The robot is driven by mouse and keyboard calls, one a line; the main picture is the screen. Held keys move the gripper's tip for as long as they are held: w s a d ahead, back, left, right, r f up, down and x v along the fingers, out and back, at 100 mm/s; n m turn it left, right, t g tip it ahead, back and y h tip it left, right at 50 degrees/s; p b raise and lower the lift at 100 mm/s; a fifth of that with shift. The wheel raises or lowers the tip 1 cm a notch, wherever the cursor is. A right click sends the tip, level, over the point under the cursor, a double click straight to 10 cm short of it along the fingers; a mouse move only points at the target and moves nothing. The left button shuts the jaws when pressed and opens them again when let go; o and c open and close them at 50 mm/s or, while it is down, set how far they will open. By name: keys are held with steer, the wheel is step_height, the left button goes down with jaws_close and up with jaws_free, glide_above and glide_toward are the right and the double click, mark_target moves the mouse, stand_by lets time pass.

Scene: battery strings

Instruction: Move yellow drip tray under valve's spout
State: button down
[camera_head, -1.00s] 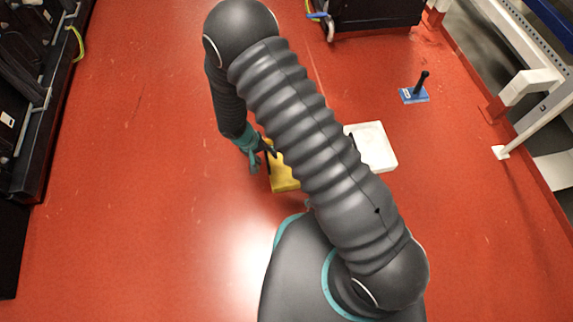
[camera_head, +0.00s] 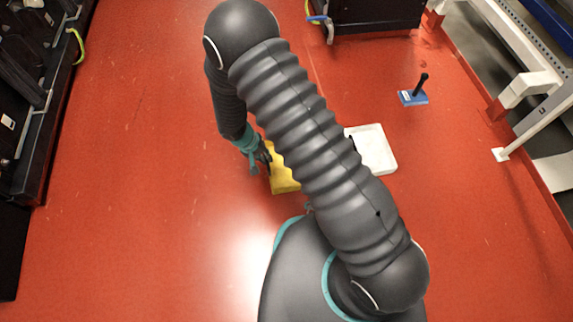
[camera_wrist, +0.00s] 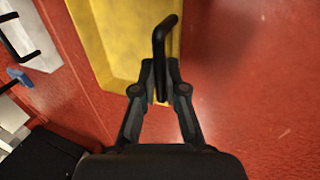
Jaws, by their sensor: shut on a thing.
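The yellow drip tray (camera_head: 283,180) lies on the red floor, partly hidden behind my arm in the head view. In the wrist view the tray (camera_wrist: 120,45) fills the top middle, with a black bent handle (camera_wrist: 161,42) on its near side. My gripper (camera_head: 264,160) is at the tray's left side. In the wrist view my gripper (camera_wrist: 160,92) has its two fingers shut on the handle, one on each side. A small grey spout with a blue lever (camera_head: 318,17), apparently the valve, sticks out from a black cabinet at the top, well away from the tray.
A white tray (camera_head: 380,155) lies just right of the yellow one, partly behind my arm. Black racks (camera_head: 25,100) line the left and a white frame (camera_head: 525,90) the right. Floor between is open.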

steer(key=shift+r+p, duration=0.5)
steer(key=shift+r, duration=0.65)
